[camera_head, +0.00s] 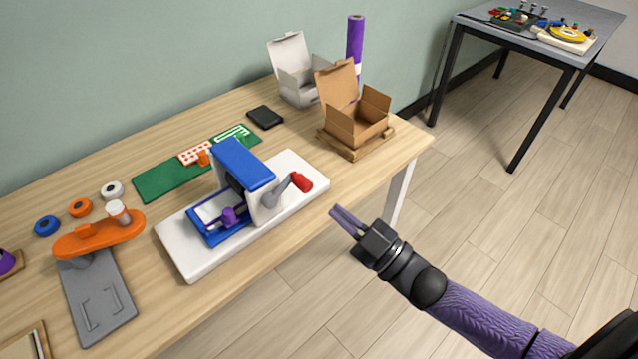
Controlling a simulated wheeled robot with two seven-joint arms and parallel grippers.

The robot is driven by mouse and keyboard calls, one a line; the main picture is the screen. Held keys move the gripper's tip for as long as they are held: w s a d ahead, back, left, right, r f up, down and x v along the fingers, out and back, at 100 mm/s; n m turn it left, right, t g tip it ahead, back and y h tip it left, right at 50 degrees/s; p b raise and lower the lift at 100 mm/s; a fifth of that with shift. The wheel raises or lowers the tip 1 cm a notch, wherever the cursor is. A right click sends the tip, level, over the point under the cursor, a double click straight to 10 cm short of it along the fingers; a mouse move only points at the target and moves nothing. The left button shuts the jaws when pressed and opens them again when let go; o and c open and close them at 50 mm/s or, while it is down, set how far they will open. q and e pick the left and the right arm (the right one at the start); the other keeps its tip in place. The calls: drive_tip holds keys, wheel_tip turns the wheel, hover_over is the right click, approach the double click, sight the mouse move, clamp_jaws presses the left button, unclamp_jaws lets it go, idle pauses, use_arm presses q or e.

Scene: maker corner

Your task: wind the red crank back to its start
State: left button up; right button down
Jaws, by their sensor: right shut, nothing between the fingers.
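The crank (275,191) is a grey arm with a red handle (301,182), on the right side of a blue and white press-like device (244,167). Its handle points to the right, slightly raised. The device stands on a white base plate (301,166) on the wooden table. A blue tray with a purple piece (230,217) sits at the device's front left. My right gripper (346,220) is shut and empty, beyond the table's front edge, below and to the right of the red handle, and apart from it. My left gripper is not in view.
An open cardboard box (357,124) and an open white box (299,85) stand at the table's back right. An orange and grey stand (98,236) is at the left. A green mat (160,181) lies behind the device.

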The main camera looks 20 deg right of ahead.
drive_tip(key=shift+n, duration=0.3)
drive_tip(key=b+x, duration=0.1)
drive_tip(key=x, duration=0.8)
drive_tip(key=shift+w+a, duration=0.2)
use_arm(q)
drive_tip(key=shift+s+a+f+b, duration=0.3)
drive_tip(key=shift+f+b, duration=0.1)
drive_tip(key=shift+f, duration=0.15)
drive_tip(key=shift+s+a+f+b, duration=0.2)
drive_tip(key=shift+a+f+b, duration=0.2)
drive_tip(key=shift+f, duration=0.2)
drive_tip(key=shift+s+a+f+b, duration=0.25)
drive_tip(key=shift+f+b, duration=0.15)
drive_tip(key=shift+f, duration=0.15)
use_arm(e)
drive_tip(key=shift+w+d+f, duration=0.15)
drive_tip(key=shift+d+f, duration=0.1)
drive_tip(key=shift+f, duration=0.25)
drive_tip(key=shift+w+d+f, duration=0.2)
drive_tip(key=shift+d+f, duration=0.05)
drive_tip(key=shift+f, duration=0.3)
drive_tip(key=shift+w+d+f, duration=0.15)
drive_tip(key=shift+d+f, duration=0.15)
drive_tip(key=shift+f, duration=0.2)
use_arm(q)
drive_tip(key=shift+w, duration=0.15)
use_arm(e)
drive_tip(key=shift+d+f, duration=0.1)
drive_tip(key=shift+f, duration=0.05)
